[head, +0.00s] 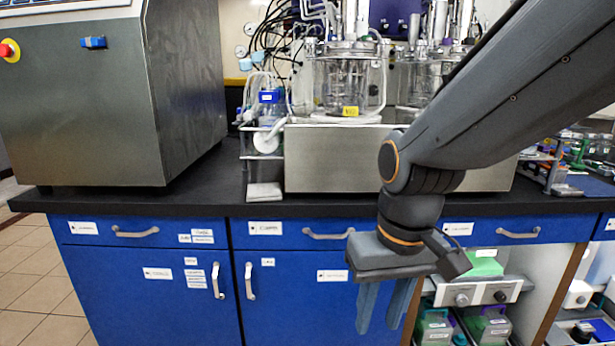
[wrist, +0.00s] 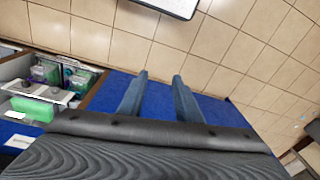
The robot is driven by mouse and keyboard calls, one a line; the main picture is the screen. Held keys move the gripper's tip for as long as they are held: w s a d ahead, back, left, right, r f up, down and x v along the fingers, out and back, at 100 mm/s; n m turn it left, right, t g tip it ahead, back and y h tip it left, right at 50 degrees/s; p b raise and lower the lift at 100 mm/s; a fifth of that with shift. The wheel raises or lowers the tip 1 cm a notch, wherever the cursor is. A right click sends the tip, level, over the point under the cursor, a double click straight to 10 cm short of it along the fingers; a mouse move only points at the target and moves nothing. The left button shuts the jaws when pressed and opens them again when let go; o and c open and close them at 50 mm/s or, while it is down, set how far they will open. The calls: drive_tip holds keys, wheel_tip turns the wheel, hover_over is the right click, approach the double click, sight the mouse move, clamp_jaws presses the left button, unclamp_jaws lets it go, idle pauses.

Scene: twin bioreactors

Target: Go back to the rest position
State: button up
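My gripper (head: 382,308) hangs from my arm in front of the blue cabinet, with its fingers pointing down below the bench edge. In the wrist view my gripper (wrist: 160,85) shows two blue-grey fingers standing apart with nothing between them. It is open and empty. Behind the fingers are the blue cabinet front (wrist: 105,90) and the tiled floor (wrist: 210,55). My arm covers part of the right side of the bench in the head view.
Glass bioreactors (head: 345,75) stand on a steel base on the black bench (head: 235,203). A large steel cabinet (head: 85,100) with a red button is at the left. Boxes with green parts (head: 484,264) sit on open shelves at lower right. Tiled floor (head: 30,270) shows at left.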

drive_tip(key=s+d+r+m+p, duration=0.2)
drive_tip(key=d+r+p, duration=0.3)
drive_tip(key=p, duration=0.9)
drive_tip(key=shift+s+d+g+h, duration=0.4)
drive_tip(key=shift+s+d, duration=0.15)
drive_tip(key=shift+d, duration=1.1)
